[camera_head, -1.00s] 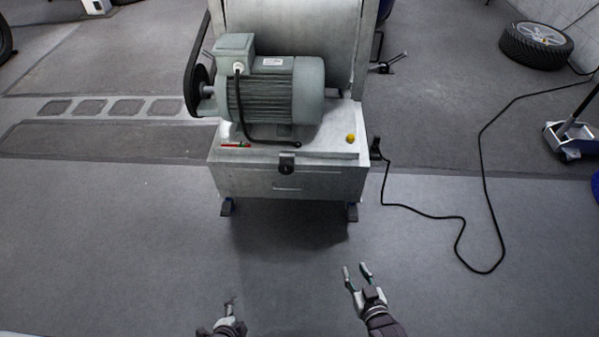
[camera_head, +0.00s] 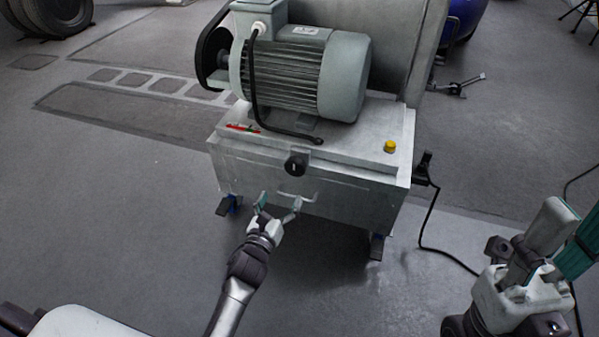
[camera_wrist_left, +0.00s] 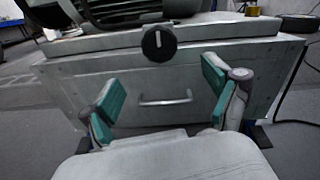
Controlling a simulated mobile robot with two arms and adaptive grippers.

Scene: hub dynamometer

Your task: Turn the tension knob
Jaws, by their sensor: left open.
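The black round knob (camera_head: 296,164) with a white mark sits at the upper front edge of the grey metal box (camera_head: 340,202). In the left wrist view the knob (camera_wrist_left: 159,43) faces me beyond the fingertips, its white line close to upright. My left gripper (camera_head: 280,203) is open and empty in front of the box, just below the knob and in front of the drawer handle. Its teal-padded fingers (camera_wrist_left: 160,88) are spread in the wrist view, apart from the knob. My right gripper (camera_head: 565,238) is raised at the right edge; its finger gap is unclear.
A grey-green motor (camera_head: 310,75) with a black cable stands on the box. A yellow button (camera_head: 390,146) is on the top right. A handle (camera_head: 290,197) crosses the box front. A black cord (camera_head: 428,225) runs from the right side.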

